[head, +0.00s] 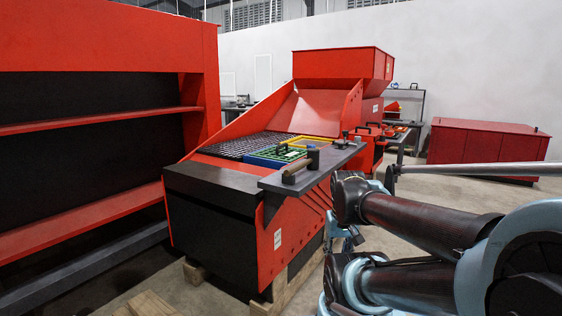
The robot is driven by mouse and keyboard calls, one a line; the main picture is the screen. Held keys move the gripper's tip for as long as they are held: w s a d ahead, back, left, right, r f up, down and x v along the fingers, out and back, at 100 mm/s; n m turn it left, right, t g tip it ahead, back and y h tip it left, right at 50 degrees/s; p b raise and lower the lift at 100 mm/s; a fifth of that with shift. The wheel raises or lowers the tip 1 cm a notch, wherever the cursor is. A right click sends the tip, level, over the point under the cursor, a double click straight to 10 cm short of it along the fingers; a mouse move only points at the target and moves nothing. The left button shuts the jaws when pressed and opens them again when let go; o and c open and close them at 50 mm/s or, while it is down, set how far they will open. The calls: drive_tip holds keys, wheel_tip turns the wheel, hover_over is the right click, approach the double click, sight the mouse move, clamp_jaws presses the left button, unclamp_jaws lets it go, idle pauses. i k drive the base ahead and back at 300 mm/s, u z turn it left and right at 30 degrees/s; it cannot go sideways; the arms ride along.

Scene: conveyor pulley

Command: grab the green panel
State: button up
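The green panel (279,152) is a small framed grid lying on the sloped bed of the red machine. It sits between a blue frame (262,161) on its near side and a yellow frame (312,142) on its far side. It looks small from here, and a dark ledge with handles partly covers its near right edge. My arm reaches in from the right, low and well apart from the panel. I cannot make out my gripper's fingers in this view.
The red machine (275,240) stands on wooden blocks. Its dark side ledge (330,162), with a handle and knobs, juts out before the panels. A red shelf unit (95,45) fills the left. A red box (485,145) stands at the back right, with open floor before it.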

sight(282, 152)
drive_tip(key=z, duration=0.05)
drive_tip(key=k, duration=0.1)
drive_tip(key=z, duration=1.25)
drive_tip(key=i, duration=0.8)
drive_tip(key=u, duration=1.35)
